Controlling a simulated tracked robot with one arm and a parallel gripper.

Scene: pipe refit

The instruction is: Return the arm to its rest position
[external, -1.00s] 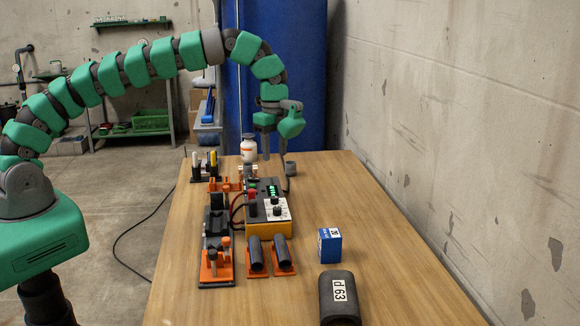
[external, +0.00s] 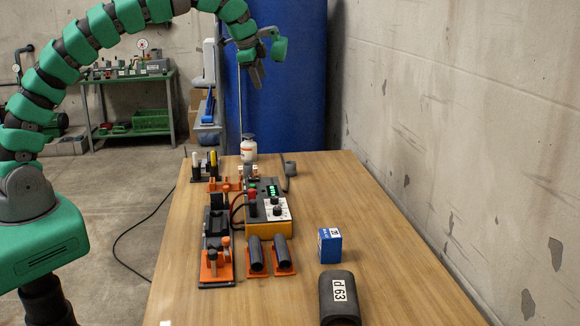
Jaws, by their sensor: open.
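My gripper (external: 257,76) hangs high above the far end of the wooden table, in front of the blue panel. It is open, and I see nothing between its fingers. My green segmented arm arches up from the left and leaves the top of the picture before coming down to the gripper. The gripper is well above and apart from the white bottle (external: 249,149) at the table's far end.
A concrete wall (external: 470,130) bounds the right side.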

